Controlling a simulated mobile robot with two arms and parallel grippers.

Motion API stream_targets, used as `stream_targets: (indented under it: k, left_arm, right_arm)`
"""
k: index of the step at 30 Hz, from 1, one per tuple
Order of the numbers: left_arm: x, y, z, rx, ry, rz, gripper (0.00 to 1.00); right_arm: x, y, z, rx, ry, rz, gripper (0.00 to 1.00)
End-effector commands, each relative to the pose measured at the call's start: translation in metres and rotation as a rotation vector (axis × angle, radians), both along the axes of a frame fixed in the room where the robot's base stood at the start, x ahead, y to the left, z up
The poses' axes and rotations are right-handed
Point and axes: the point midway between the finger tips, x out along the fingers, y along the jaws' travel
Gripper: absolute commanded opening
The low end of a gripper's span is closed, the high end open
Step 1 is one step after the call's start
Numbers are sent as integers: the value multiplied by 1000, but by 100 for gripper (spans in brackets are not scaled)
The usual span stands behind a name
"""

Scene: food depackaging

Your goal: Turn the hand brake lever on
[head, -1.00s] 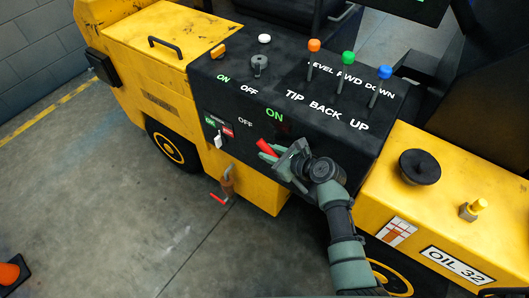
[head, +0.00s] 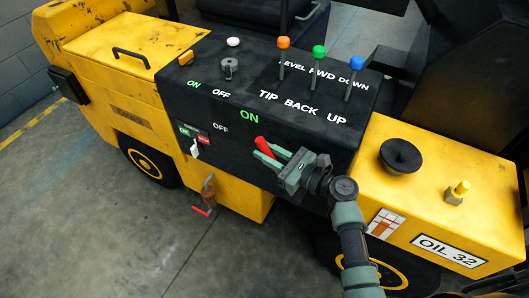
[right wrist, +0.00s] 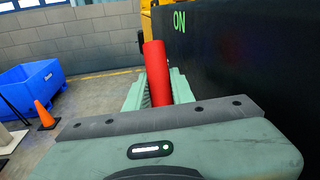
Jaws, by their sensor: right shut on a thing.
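The hand brake lever has a red cylindrical handle (head: 262,144) at the front side of the black control panel, below and right of a green "ON" label. My right gripper (head: 270,154) is around the handle and shut on it. In the right wrist view the red handle (right wrist: 156,62) stands between the two green fingers of the gripper (right wrist: 157,85), its end sticking out past them. The lever's lower part is hidden by the gripper. My left gripper is not in view.
On the panel (head: 215,105) stand levers with orange (head: 283,43), green (head: 319,51) and blue knobs (head: 356,62). A rotary switch (head: 194,149) is to the left. A red-handled valve (head: 208,190) sits low on the yellow body. Floor (head: 100,235) at left is clear.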

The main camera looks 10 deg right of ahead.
Motion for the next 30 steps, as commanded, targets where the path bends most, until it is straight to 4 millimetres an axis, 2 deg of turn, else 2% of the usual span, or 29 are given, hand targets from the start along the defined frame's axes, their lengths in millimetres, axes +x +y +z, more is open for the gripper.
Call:
stream_targets:
  k: [6, 7, 9, 20, 30]
  left_arm:
    - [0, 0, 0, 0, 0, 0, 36]
    - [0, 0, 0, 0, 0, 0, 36]
    - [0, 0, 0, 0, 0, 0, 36]
    - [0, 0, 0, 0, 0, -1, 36]
    - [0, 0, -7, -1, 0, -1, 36]
  right_arm:
    - [0, -2, 0, 2, 2, -3, 0]
    - [0, -2, 0, 2, 2, -3, 29]
    - [0, -2, 0, 2, 2, -3, 45]
    - [-2, -3, 0, 1, 2, -2, 45]
    - [-41, -40, 2, -2, 2, -3, 45]
